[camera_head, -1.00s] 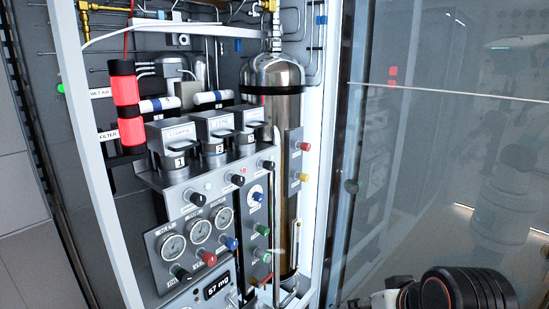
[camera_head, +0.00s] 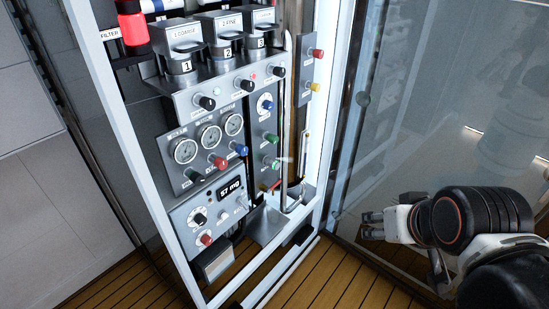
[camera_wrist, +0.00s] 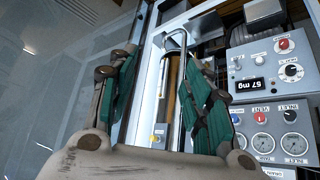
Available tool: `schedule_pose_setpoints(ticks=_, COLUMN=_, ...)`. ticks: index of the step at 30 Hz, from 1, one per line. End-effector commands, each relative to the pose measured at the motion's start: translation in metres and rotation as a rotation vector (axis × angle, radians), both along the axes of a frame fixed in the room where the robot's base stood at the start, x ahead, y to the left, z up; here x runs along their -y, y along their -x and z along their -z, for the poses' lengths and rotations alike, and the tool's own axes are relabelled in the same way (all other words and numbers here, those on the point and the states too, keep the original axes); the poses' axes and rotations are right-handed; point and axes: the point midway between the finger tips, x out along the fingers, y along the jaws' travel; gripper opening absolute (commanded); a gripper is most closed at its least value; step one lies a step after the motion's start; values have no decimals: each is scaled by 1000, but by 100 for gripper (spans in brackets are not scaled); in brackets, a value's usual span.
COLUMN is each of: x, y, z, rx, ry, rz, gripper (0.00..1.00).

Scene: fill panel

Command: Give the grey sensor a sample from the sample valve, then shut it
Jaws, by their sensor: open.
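A light grey unit with a "57 mg" display (camera_head: 230,188) sits low in the cabinet; it also shows, upside down, in the wrist view (camera_wrist: 262,68). It has a red button (camera_head: 206,239) and a black knob (camera_head: 199,218). I cannot tell for certain which part is the grey sensor. A bent metal tube (camera_head: 284,165) runs down right of the panel. A small red handle (camera_head: 270,187) lies near its lower end. I cannot read which handle is the sample valve. My gripper (camera_head: 371,225) is open and empty, right of the cabinet frame; its green-padded fingers (camera_wrist: 160,57) spread wide in the wrist view.
Three numbered canisters (camera_head: 228,52) stand on the upper shelf. Below are gauges (camera_head: 209,138) and coloured knobs (camera_head: 271,138). The white cabinet frame (camera_head: 325,130) edges the opening. A glass pane (camera_head: 420,110) stands right, behind my gripper. The wooden floor (camera_head: 340,278) looks clear.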

Motion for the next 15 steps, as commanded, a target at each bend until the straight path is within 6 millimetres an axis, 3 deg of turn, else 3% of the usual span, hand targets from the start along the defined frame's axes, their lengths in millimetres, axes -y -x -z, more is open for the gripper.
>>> schedule_pose_setpoints(ticks=5, x=-16, y=-29, z=-6, rx=2, ry=-50, rz=-58, gripper=45)
schedule_pose_setpoints(ticks=15, x=-62, y=-114, z=-11, rx=53, ry=-199, rz=-238, gripper=45)
